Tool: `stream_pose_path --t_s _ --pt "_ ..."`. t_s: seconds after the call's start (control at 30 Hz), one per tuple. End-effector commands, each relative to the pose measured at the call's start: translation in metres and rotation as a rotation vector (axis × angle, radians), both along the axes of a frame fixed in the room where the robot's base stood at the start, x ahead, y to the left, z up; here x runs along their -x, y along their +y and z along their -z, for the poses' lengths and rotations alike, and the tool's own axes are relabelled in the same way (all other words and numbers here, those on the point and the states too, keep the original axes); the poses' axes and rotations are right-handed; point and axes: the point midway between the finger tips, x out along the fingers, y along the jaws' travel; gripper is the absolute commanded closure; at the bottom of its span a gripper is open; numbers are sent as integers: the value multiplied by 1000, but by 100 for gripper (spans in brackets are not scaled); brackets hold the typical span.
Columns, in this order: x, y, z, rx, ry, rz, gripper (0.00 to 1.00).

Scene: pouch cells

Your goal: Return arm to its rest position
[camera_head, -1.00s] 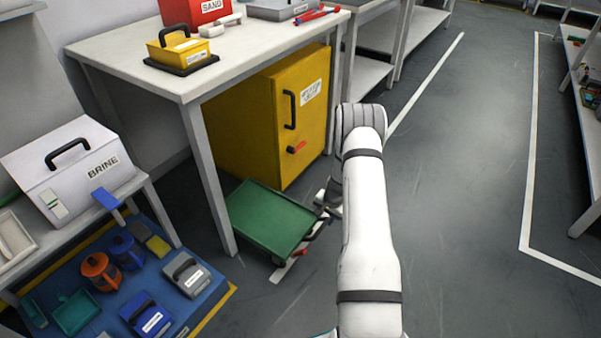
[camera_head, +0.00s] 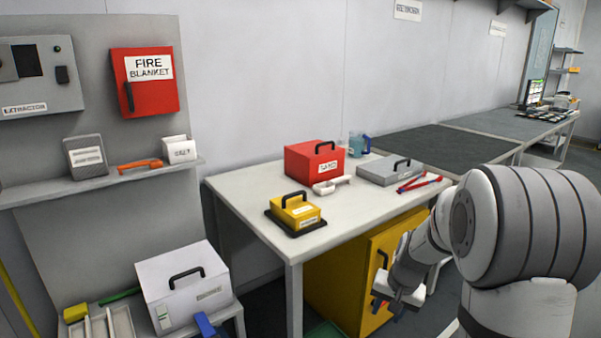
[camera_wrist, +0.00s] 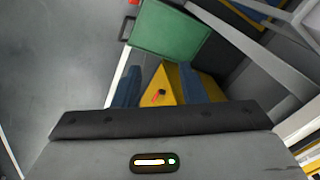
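My arm is folded at the right of the head view, and my gripper (camera_head: 392,304) hangs in front of the yellow cabinet (camera_head: 345,283) under the white table. In the wrist view, the two blue fingers of my gripper (camera_wrist: 159,70) stand well apart with nothing held between them. Part of the yellow cabinet (camera_wrist: 166,88) with its red latch shows beyond the fingers. Whether any finger touches the cabinet cannot be told.
The white table (camera_head: 262,229) carries a red box (camera_head: 314,163), a yellow case (camera_head: 296,210), a grey case (camera_head: 391,170) and red tools. A green cart top (camera_wrist: 168,32) lies beyond the fingers. A white case (camera_head: 182,285) stands lower left. Grey floor (camera_wrist: 65,60) is open.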

Motion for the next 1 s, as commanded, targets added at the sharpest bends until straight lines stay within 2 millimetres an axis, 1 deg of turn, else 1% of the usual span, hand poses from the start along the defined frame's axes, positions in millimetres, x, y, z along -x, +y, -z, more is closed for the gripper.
stream_pose_path --t_s 0.03,0.07,0.1,0.17,0.2,0.27,0.3,0.37,0.4,0.5,0.6,0.7,0.83,1.0 --pt "15 9 -43 12 -12 -34 62" --pt "24 14 -58 19 -15 -54 62" --pt "36 19 -78 29 -19 -79 62" --pt "55 27 -106 45 -24 -116 62" --pt "68 32 -123 55 -27 -139 62" --pt "88 39 -149 72 -32 -177 62" --pt "102 42 -165 82 -36 -200 62" --pt "123 48 -187 100 -41 -235 62" --pt "137 50 -201 112 -45 -257 62" --pt "169 55 -229 142 -52 -306 62" --pt "195 58 -247 167 -57 -344 62" --pt "212 59 -256 184 -60 -368 62" --pt "222 59 -260 195 -60 -384 62" --pt "223 59 -258 196 -60 -386 62"
